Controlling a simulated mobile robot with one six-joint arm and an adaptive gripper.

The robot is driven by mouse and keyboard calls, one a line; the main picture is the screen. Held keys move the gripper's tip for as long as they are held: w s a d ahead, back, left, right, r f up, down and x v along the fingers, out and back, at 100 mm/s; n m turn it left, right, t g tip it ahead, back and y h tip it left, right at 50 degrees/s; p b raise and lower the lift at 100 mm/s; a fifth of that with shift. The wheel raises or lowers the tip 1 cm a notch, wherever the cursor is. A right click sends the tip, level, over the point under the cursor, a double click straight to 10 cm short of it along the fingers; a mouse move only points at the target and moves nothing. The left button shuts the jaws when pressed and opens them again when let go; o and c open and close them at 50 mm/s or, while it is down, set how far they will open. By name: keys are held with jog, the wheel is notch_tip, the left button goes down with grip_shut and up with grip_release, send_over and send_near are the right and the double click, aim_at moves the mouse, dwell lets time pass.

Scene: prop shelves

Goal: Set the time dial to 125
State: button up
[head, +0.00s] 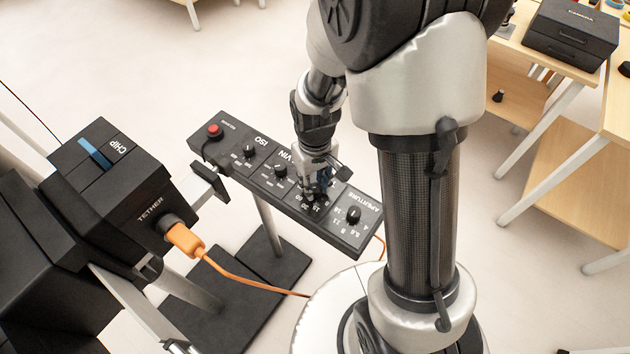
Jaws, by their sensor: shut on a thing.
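A long black control panel (222,162) stands on a post, with a row of knobs. The dial under my gripper has the numbers 15, 30 and 60 showing beside it; its name is hidden by my arm, but the numbers fit the time dial. My gripper (316,194) points down and is shut on this dial's knob.
The ISO knob (249,150), another knob (280,171) and the APERTURE knob (353,214) flank the dial. A red button (214,130) is at the panel's far end. A black box with an orange plug (185,240) and cable stands left. Wooden tables (560,60) stand right.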

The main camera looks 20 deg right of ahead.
aim_at(316, 187)
jog(key=shift+m, duration=0.3)
jog(key=m+p, duration=0.1)
jog(key=m, duration=0.2)
jog(key=shift+d, duration=0.1)
jog(key=shift+m+p, duration=0.5)
jog(key=shift+m, duration=1.6)
jog(key=o, duration=1.1)
jog(key=shift+c, duration=0.2)
notch_tip(316, 187, up, 12)
jog(key=shift+r, duration=0.1)
